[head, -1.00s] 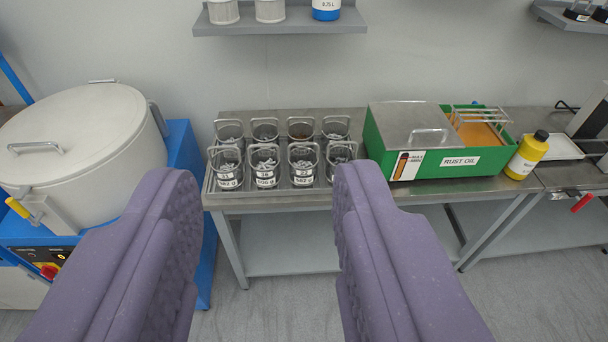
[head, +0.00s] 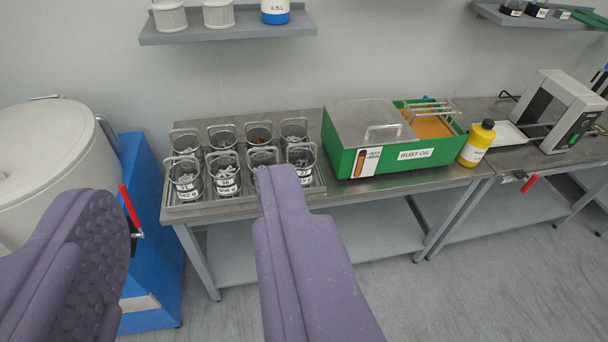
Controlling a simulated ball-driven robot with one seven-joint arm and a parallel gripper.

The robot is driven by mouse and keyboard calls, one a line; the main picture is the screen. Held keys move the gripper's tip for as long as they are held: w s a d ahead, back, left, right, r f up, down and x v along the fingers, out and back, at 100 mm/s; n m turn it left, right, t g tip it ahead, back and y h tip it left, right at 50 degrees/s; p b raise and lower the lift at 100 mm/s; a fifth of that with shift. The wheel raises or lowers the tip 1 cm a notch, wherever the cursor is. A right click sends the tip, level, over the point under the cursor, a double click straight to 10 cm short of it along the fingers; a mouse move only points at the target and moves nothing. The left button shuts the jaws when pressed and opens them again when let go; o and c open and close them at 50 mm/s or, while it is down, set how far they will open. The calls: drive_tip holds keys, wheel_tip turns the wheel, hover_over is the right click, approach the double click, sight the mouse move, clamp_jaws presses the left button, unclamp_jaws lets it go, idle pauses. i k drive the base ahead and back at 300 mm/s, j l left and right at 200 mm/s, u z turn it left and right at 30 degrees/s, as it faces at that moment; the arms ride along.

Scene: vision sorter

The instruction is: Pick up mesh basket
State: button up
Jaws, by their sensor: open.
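Several mesh baskets stand in two rows in a metal tray (head: 318,186) on the steel table. Each has a wire handle, and those I can see into hold small parts. In the front row are a left basket (head: 184,180), a second basket (head: 226,176) and a right basket (head: 301,161) with white labels. Another front basket (head: 262,157) is partly hidden behind my right finger. My gripper (head: 180,205) is open and empty, with purple padded fingers spread wide in front of the tray. It touches no basket that I can see.
A green rust oil box (head: 420,161) with a metal lid stands right of the tray, beside a yellow bottle (head: 476,144). A large white drum machine (head: 50,150) on a blue frame stands at left. A shelf (head: 230,26) hangs above.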

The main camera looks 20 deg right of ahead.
sight(304, 160)
drive_tip(key=i+z, duration=0.15)
drive_tip(key=i, duration=0.4)
drive_tip(key=i+z, duration=0.15)
drive_tip(key=i, duration=0.4)
drive_tip(key=i+j+z, duration=0.15)
drive_tip(key=i, duration=0.4)
drive_tip(key=i+j+z, duration=0.15)
drive_tip(key=i, duration=0.4)
